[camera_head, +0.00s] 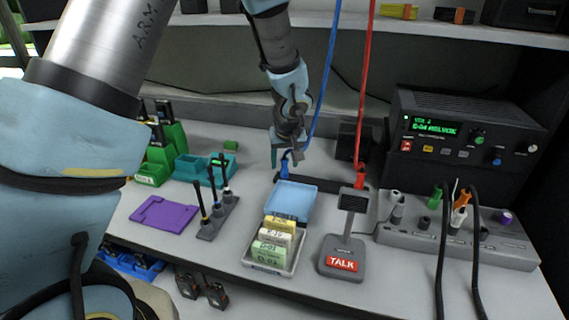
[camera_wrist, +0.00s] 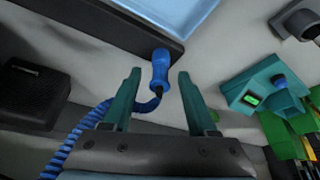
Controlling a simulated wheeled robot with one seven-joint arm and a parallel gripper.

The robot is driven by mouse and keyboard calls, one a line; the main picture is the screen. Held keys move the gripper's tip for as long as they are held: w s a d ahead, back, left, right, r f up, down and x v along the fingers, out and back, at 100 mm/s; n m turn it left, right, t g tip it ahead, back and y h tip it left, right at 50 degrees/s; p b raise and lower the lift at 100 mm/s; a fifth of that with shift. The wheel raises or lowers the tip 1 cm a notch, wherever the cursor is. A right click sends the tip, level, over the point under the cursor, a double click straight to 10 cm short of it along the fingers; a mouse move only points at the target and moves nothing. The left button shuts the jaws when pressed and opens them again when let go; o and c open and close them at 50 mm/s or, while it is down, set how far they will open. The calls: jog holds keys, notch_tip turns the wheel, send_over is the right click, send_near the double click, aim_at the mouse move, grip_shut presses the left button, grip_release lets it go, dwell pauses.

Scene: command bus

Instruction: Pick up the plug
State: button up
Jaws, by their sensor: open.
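A blue plug (camera_head: 284,168) with a blue cable stands upright at the left end of a dark bar behind the blue-lidded card box. My gripper (camera_head: 288,155) is directly above and around it, pointing down. In the wrist view, the blue plug (camera_wrist: 160,68) shows between the two teal fingers of my open gripper (camera_wrist: 159,75), with a gap on both sides. Its coiled cable runs off to the lower left. A red plug (camera_head: 360,178) on a red cable stands at the right end of the same bar.
The card box (camera_head: 274,266) with its raised blue lid (camera_head: 290,202) and the TALK microphone (camera_head: 342,262) stand in front. A grey socket panel (camera_head: 400,237) with several plugs lies right. A black radio (camera_head: 460,145) stands behind it. A purple pad (camera_head: 163,214) lies left.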

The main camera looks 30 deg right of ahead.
aim_at(285, 161)
jog(key=shift+c, duration=0.3)
grip_shut()
notch_tip(285, 161, up, 10)
jog(key=shift+b, duration=0.35)
dwell(0.3)
